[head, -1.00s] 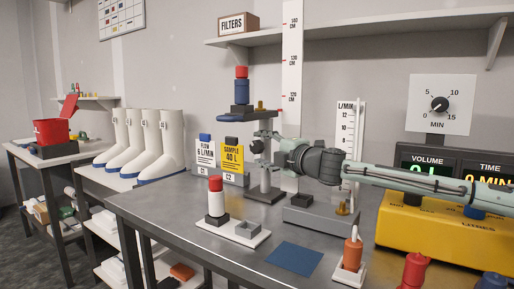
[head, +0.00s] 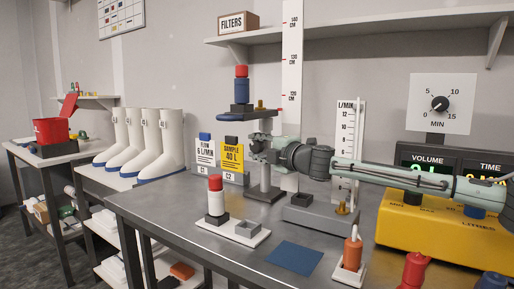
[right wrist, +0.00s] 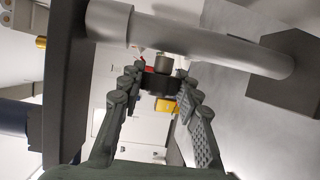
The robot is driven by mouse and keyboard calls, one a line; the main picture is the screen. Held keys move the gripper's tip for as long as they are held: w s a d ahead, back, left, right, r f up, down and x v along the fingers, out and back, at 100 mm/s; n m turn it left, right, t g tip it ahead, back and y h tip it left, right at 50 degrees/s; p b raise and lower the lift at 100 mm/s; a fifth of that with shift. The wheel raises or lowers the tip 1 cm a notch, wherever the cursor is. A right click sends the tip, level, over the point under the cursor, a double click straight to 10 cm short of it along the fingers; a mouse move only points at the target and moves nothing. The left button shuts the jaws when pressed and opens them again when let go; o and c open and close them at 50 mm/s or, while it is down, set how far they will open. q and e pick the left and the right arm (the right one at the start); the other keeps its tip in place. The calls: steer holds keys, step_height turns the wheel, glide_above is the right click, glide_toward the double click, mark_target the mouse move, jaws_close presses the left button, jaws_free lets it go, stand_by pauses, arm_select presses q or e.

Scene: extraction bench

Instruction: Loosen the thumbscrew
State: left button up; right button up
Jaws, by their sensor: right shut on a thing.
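The thumbscrew is a dark knob (right wrist: 158,82) on the collar of the upright stand. In the right wrist view it sits between my right fingertips. My right gripper (head: 257,146) reaches it from the right, and it also shows in the right wrist view (right wrist: 159,88), shut on the knob. In the head view the gripper mostly hides the knob. The stand's grey post (right wrist: 205,47) crosses the top of the right wrist view. In the head view the stand's dark base (head: 265,195) rests on the bench. My left gripper is out of view.
A blue-edged holder (head: 246,117) with a red-capped blue filter stands above the gripper. A flowmeter (head: 345,150) and a yellow pump unit (head: 425,226) are at right. A blue mat (head: 294,257) lies in front.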

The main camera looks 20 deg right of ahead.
steer(key=shift+r+g, duration=0.15)
steer(key=shift+g, duration=0.25)
steer(key=shift+r+n+g+h, duration=0.1)
steer(key=shift+n+g+h, duration=0.2)
steer(key=shift+n+g, duration=0.35)
steer(key=shift+f+g+h, duration=0.3)
steer(key=shift+g+h, duration=0.2)
steer(key=shift+g, duration=0.65)
steer(key=shift+n+g+h, duration=0.35)
steer(key=shift+g+h, duration=0.05)
steer(key=shift+g, duration=0.2)
steer(key=shift+r, duration=0.1)
steer(key=o, duration=1.2)
steer(key=shift+c, duration=0.2)
